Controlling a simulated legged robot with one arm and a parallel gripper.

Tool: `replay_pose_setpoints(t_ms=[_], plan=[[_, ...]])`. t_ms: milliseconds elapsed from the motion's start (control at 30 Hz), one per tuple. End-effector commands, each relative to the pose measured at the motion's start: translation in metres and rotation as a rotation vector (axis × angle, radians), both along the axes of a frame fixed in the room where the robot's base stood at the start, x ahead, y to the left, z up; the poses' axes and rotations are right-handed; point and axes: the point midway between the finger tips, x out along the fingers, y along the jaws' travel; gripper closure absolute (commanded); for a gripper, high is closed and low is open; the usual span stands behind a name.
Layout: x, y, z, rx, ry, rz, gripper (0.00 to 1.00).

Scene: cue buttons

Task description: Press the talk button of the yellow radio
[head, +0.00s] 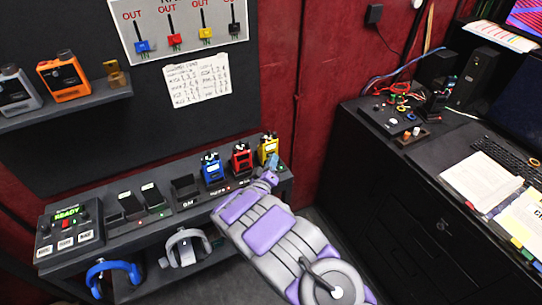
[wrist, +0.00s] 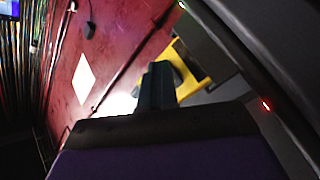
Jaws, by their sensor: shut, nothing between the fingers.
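The yellow radio (head: 268,148) stands upright at the right end of a row of radios on the dark shelf, next to a red radio (head: 241,157) and a blue radio (head: 211,167). My gripper (head: 272,169) is at the front of the yellow radio, low on it, in the head view. In the wrist view my shut, empty gripper (wrist: 157,82) points at the yellow radio (wrist: 190,70), and the fingers overlap its near side. I cannot tell whether the fingertips touch it. The talk button is not clearly visible.
The dark shelf (head: 150,226) also holds a console with a READY display (head: 68,222) and empty charger slots. Headphones hang below. A desk with papers (head: 485,180) stands at the right. A red wall (head: 335,70) is behind.

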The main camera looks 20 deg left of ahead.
Motion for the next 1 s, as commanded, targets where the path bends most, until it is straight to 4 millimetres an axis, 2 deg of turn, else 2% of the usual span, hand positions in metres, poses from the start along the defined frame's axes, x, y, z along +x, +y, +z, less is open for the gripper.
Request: replay_pose_setpoints(t_ms=[433,800,1000], plan=[[-0.012,-0.014,0.001,-0.001,-0.001,0.001,1.00],[-0.014,-0.016,0.000,-0.001,0.000,0.000,1.00],[-0.024,-0.028,0.001,-0.001,0.002,0.000,1.00]])
